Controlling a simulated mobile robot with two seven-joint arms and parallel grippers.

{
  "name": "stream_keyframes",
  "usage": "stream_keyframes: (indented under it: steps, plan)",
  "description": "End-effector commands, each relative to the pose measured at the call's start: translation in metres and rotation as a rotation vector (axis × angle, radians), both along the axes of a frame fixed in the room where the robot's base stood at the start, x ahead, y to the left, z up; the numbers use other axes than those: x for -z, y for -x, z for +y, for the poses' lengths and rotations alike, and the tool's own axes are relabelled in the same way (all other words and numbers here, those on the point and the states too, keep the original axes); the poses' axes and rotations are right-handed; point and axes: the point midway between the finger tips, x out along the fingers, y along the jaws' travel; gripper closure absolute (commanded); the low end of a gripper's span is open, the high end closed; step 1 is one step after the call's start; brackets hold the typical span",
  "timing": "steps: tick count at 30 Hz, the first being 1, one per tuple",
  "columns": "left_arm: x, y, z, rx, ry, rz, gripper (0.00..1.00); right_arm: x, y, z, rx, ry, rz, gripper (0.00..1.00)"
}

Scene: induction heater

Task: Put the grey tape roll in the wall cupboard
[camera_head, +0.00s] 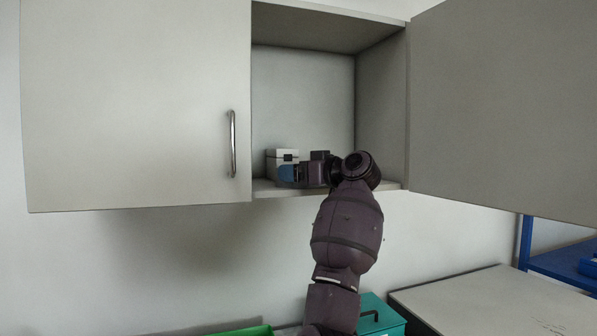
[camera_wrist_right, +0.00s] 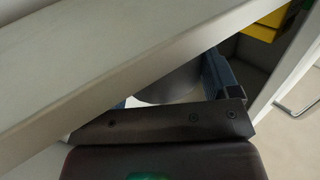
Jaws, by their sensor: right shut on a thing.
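The wall cupboard (camera_head: 330,90) has its right door open and its left door shut. My right gripper (camera_head: 287,173) is inside the open compartment, low over its bottom shelf (camera_head: 270,189), with its blue fingers pointing left. In the right wrist view a rounded grey thing, apparently the grey tape roll (camera_wrist_right: 170,86), sits between the fingers, and the gripper is shut on it. A pale panel partly covers it there. In the head view I cannot make the roll out. Whether it touches the shelf cannot be told. My left gripper is out of view.
The open right door (camera_head: 505,105) stands to the right of my arm. Below are a teal case (camera_head: 383,318) and a grey worktop (camera_head: 500,300).

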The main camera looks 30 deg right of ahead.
Motion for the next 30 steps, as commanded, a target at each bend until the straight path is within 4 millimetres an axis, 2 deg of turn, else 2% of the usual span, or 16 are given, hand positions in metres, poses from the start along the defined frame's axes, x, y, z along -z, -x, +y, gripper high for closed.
stream_keyframes:
  steps: [9, 10, 13, 23, 26, 30]
  plan:
    - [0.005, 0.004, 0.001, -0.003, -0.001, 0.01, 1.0, 0.002, 0.0, 0.0, 0.0, 0.002, -0.002, 0.44]
    - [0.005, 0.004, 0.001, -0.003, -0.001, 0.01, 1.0, 0.002, 0.0, 0.0, 0.0, 0.001, 0.0, 0.15]
    - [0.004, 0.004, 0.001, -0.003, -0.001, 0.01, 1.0, 0.001, 0.0, 0.0, 0.0, 0.001, -0.001, 0.0]
    - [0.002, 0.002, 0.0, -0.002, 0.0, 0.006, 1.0, -0.001, 0.002, -0.001, 0.001, 0.001, -0.001, 0.0]
    - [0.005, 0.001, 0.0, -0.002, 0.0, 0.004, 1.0, 0.0, 0.012, -0.006, 0.004, 0.004, -0.002, 0.0]
    - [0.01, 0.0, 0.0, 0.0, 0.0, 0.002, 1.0, 0.0, 0.035, -0.015, 0.006, 0.004, -0.001, 0.0]
